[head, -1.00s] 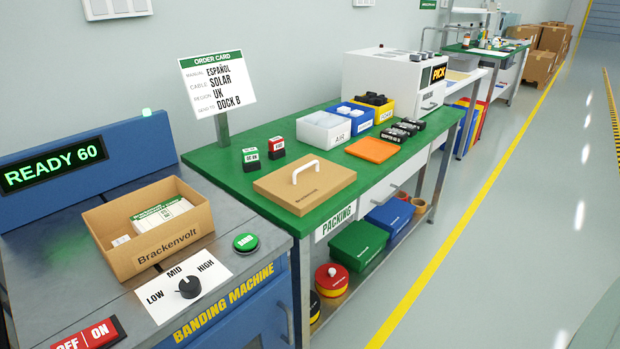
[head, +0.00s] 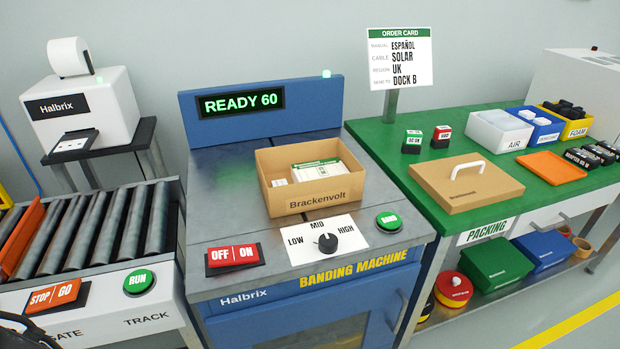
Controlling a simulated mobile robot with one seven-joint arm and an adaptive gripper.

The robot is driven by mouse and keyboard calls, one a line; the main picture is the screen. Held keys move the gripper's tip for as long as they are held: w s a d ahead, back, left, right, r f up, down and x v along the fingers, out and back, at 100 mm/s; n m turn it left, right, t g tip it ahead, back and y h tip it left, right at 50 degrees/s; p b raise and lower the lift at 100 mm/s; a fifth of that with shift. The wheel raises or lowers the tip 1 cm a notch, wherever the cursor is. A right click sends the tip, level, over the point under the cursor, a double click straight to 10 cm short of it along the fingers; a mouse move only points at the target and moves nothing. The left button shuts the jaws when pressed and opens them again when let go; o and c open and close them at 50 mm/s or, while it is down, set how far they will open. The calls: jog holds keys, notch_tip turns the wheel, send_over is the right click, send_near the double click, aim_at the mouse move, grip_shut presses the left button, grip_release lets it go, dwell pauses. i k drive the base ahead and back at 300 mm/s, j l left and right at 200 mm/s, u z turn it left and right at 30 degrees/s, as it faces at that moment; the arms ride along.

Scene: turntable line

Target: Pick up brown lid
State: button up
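The brown lid (head: 466,184) lies flat on the green top of the packing table (head: 385,140), near its front left part. It has a white arched handle (head: 467,169) on top and small dark print on its front edge. Nothing rests on it. An open brown Brackenvolt box (head: 309,202) with papers and small white items inside stands on the banding machine (head: 232,230), left of the lid. My gripper is not clearly visible; only a small dark piece shows at the lower left corner.
Two small stamps (head: 412,141) stand behind the lid. An orange panel (head: 551,167) lies to its right, with black items and white, blue and yellow bins beyond. A roller conveyor (head: 105,228) and a label printer (head: 84,112) are at left.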

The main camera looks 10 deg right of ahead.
aim_at(459, 183)
jog(key=i+l+z, duration=0.15)
jog(key=z, duration=0.3)
jog(key=i+l+z, duration=0.2)
jog(key=z, duration=0.25)
jog(key=i+l+z, duration=0.2)
jog(key=z, duration=0.25)
